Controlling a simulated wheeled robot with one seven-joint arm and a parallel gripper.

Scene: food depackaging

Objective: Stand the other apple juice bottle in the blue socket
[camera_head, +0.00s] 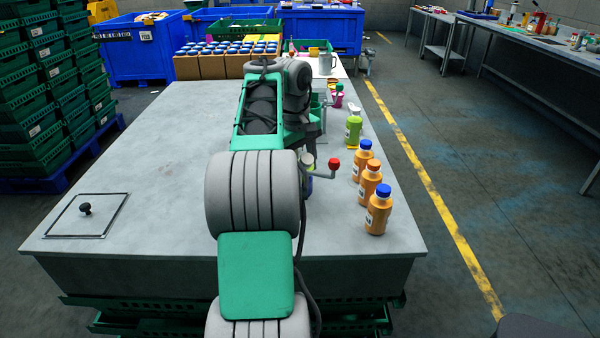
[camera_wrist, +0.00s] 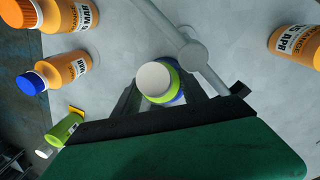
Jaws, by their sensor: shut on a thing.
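In the wrist view, my gripper (camera_wrist: 160,88) is shut on a bottle with a round white cap (camera_wrist: 154,79) and a yellow-green body, seen from above. A blue ring, the blue socket (camera_wrist: 175,98), shows around and below the bottle's lower part. How deep the bottle sits in it is hidden. In the head view, my arm hides most of this spot; the pale cap (camera_head: 308,159) and a bit of blue (camera_head: 309,185) show beside it. Another green bottle (camera_head: 353,124) stands at the table's right edge; it also shows in the wrist view (camera_wrist: 64,130).
A lever with a red knob (camera_head: 333,164) stands right beside the socket; its grey rod (camera_wrist: 194,54) crosses close to the bottle. Several orange bottles (camera_head: 378,211) stand along the right edge. Boxes of bottles (camera_head: 212,66) fill the table's back. The table's left side (camera_head: 150,140) is mostly clear.

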